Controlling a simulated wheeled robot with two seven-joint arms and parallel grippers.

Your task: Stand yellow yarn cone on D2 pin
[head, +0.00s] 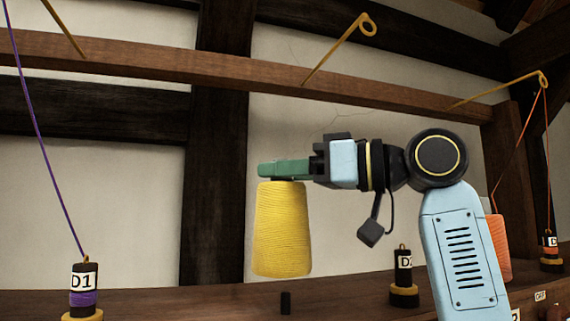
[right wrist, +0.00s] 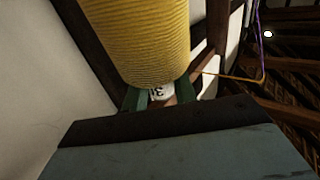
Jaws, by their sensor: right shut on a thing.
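The yellow yarn cone (head: 283,232) hangs upright in the air from my right gripper (head: 272,170) in the head view. The green fingers are shut at the cone's narrow top. The cone also fills the top middle of the right wrist view (right wrist: 140,40), with the green fingertips (right wrist: 163,97) at its near end. The D2 pin (head: 403,268) is a dark post with a partly hidden label, standing to the right of the cone on the wooden ledge, beside my right arm. My left gripper is not in view.
The D1 pin (head: 83,285) with purple thread stands at the left. An orange cone (head: 499,247) is partly behind my arm. A small dark peg (head: 286,302) stands below the yellow cone. Metal thread guides (head: 340,48) jut from the wooden beam (head: 230,78) above.

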